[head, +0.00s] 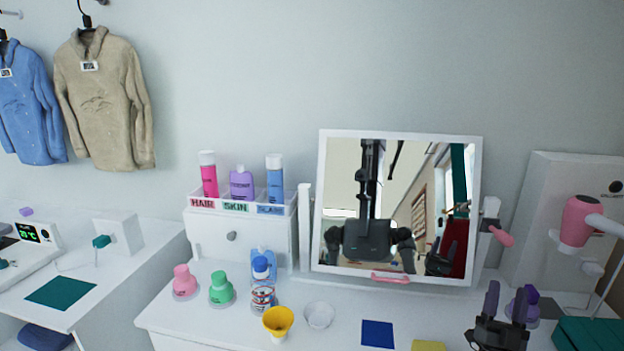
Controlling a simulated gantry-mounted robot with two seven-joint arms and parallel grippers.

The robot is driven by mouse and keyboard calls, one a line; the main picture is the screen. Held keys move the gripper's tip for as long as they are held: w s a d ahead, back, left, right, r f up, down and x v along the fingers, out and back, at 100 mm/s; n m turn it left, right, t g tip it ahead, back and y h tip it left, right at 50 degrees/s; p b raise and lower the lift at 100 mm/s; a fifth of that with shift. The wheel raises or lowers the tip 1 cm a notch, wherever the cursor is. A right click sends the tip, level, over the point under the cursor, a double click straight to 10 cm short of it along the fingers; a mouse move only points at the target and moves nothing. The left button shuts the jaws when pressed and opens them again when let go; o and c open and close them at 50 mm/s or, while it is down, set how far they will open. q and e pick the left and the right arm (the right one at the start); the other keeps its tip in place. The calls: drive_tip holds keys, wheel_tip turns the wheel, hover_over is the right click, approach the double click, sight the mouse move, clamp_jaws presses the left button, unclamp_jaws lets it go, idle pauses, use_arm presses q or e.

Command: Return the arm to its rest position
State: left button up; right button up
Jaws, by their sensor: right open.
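My right gripper (507,298) is at the lower right, over the right end of the white dresser top. Its two dark fingers point up and stand apart, with nothing seen between them. A purple bottle (532,296) shows right behind its right finger; I cannot tell whether they touch. Most of the right arm is below the picture edge. My left gripper is not directly in view. The mirror (345,265) reflects my dark body and a gripper.
A pink hair dryer (577,222) and a green box (590,335) are at the right.

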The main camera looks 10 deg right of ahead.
drive_tip(key=s+a+f+n+g+y+p, duration=0.4)
drive_tip(key=a+f+n+g+y+p, duration=0.3)
drive_tip(key=a+f+y, duration=0.9)
drive_tip(key=s+a+n+g+y+p, duration=0.15)
drive_tip(key=s+a+n+g, duration=0.4)
drive_tip(key=s, duration=0.85)
drive_tip(key=s+a+n+g+y+p, duration=0.1)
drive_tip(key=s+a+n+g+p, duration=0.15)
drive_tip(key=s+a+g, duration=0.65)
use_arm(q)
wheel_tip(320, 180, up, 49)
drive_tip(key=p, duration=3.7)
drive_tip(key=shift+s+a+f+p, duration=0.15)
drive_tip(key=shift+a+p, duration=0.05)
drive_tip(key=shift+p, duration=0.1)
use_arm(e)
drive_tip(key=s+r+t, duration=0.1)
drive_tip(key=s+r, duration=0.1)
drive_tip(key=r, duration=1.6)
drive_tip(key=s+r+m+t, duration=0.1)
drive_tip(key=s+r+t, duration=0.1)
drive_tip(key=r, duration=1.6)
drive_tip(key=shift+a+r, duration=0.15)
drive_tip(key=shift+a, duration=0.3)
use_arm(q)
drive_tip(key=shift+d, duration=0.15)
